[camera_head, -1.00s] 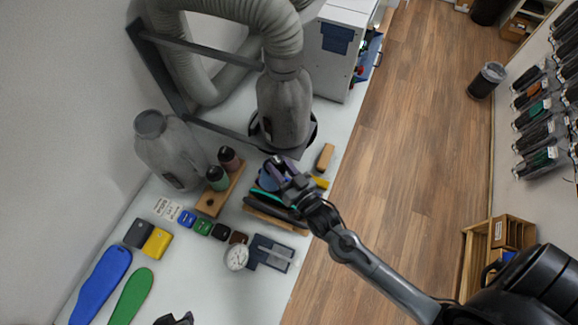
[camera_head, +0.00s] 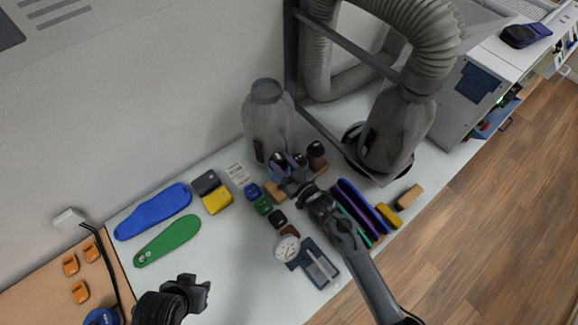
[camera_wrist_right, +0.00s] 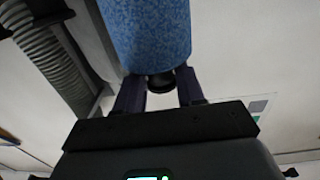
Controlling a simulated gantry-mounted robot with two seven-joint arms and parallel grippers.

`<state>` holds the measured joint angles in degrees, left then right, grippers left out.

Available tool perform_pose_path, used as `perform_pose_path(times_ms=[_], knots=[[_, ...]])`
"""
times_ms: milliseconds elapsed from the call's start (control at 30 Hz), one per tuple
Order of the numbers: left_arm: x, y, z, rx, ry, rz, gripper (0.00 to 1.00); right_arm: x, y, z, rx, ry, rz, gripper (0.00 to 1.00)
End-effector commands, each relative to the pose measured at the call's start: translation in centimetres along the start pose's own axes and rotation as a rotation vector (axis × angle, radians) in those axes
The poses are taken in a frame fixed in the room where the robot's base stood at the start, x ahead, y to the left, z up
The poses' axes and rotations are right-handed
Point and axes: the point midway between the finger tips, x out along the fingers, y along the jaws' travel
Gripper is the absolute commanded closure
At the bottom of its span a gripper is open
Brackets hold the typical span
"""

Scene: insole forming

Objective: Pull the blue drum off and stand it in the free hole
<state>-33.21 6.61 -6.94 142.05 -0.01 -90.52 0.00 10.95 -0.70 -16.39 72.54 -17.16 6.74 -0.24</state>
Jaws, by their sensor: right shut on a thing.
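The blue drum (camera_wrist_right: 150,30) is speckled blue and fills the top of the right wrist view, with a dark round end toward my palm. My right gripper (camera_wrist_right: 160,88) is shut on that end. In the head view my right gripper (camera_head: 286,170) is over the wooden holder (camera_head: 274,192), in front of the grey bottle-shaped vessel. The holder is partly covered by the gripper. A brown drum (camera_head: 317,153) stands at its far end. The free hole is hidden, and I cannot tell whether the blue drum touches the holder. My left gripper (camera_head: 203,292) is low at the left; its jaw opening is unclear.
A grey vessel (camera_head: 267,120) stands close behind the holder. Dark and purple insole forms (camera_head: 352,208) lie to the right. Small coloured blocks (camera_head: 263,205), a dial gauge (camera_head: 287,248) and blue (camera_head: 153,211) and green (camera_head: 168,241) insoles lie nearer. The front-left white tabletop is clear.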

Motion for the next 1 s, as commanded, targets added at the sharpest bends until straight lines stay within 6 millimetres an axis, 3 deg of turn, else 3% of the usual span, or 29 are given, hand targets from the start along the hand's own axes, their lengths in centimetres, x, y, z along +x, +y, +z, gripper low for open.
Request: perform_pose_path(times_ms=[633,1000], knots=[[3.9,-0.1,1.3,0.007,0.0,-0.007,0.68,0.0,-0.1,4.5,0.001,0.002,-0.001,1.0],[4.5,0.2,1.4,-0.004,0.001,0.001,0.68,0.0,0.0,5.4,0.0,0.002,0.0,1.0]])
